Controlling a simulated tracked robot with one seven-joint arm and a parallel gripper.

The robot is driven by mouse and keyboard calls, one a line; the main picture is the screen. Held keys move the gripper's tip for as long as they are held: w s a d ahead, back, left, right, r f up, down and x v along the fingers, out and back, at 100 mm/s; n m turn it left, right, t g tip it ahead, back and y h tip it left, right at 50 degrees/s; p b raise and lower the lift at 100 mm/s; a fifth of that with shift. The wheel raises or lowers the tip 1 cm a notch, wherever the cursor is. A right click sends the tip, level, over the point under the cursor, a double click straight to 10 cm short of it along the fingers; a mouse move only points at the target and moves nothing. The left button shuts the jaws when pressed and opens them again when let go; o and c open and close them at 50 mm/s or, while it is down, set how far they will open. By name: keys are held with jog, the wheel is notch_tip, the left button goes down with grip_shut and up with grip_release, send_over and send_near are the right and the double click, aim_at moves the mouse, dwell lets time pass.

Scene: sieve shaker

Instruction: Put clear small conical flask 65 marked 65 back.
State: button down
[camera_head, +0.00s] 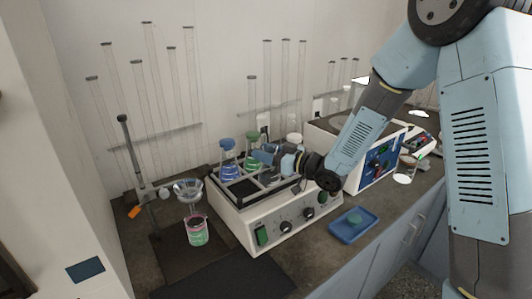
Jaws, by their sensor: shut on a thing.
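My gripper (264,156) reaches in from the right, low over the rack on top of the shaker (272,224). It is shut on a small clear vessel, which I take to be conical flask 65. The jaws hide most of it, and I cannot read its mark. I cannot tell whether it touches the rack. A blue-topped flask with blue liquid (230,170) stands in the rack just left of my gripper.
A beaker with pink and green contents (196,232) stands left of the shaker, near a stand with a rod (131,150). A blue tray (344,235) holding a small green item lies at the front right. Tall glass tubes line the wall. A blue-panelled device (378,160) stands right.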

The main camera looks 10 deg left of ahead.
jog(key=c, duration=0.6)
grip_release()
jog(key=shift+f, duration=0.1)
jog(key=shift+o, duration=0.2)
jog(key=shift+d, duration=0.3)
jog(key=v, duration=1.1)
jog(key=shift+d, duration=0.2)
jog(key=shift+s, duration=0.15)
